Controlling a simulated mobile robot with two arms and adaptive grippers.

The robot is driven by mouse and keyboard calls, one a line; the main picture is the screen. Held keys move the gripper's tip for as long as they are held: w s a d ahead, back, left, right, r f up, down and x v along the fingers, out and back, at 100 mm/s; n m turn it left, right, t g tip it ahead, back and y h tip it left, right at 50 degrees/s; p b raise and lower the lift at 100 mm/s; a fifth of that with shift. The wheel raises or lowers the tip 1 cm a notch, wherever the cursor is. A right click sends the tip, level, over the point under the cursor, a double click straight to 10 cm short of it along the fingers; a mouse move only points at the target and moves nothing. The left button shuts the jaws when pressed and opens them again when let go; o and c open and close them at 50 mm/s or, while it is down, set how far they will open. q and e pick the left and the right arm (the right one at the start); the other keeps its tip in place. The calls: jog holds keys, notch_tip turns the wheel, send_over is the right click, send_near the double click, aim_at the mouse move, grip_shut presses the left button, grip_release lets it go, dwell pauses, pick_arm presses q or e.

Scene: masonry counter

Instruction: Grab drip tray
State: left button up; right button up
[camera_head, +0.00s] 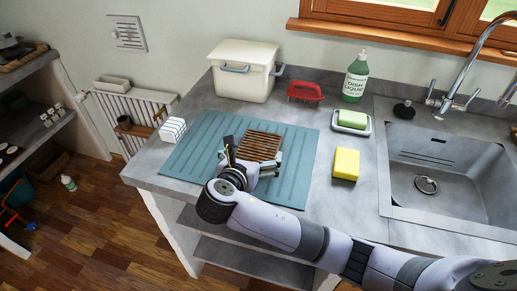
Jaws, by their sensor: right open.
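A brown slatted tray (262,143), which looks like the drip tray, lies on a ribbed teal mat (205,140) on the grey counter. My right gripper (252,161) reaches in from the lower right and is at the near side of the tray. Its jaws are open, with one finger by the tray's left side and the other by its right side. The gripper hides the near edge of the tray, and I cannot tell whether the fingers touch it. My left gripper is not in view.
A white box (173,129) stands at the mat's left edge. A yellow sponge (346,163), a soap dish (351,121), a red brush (305,91), a green bottle (355,78) and a cream bin (244,71) stand around it. The sink (440,175) is at right.

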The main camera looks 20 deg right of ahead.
aim_at(258, 147)
jog(key=x, duration=0.4)
jog(key=shift+w+d, duration=0.1)
jog(key=shift+w, duration=0.1)
jog(key=shift+r, duration=0.1)
jog(key=shift+c, duration=0.4)
jog(key=c, duration=0.9)
jog(key=shift+c, duration=0.4)
jog(key=shift+r, duration=0.1)
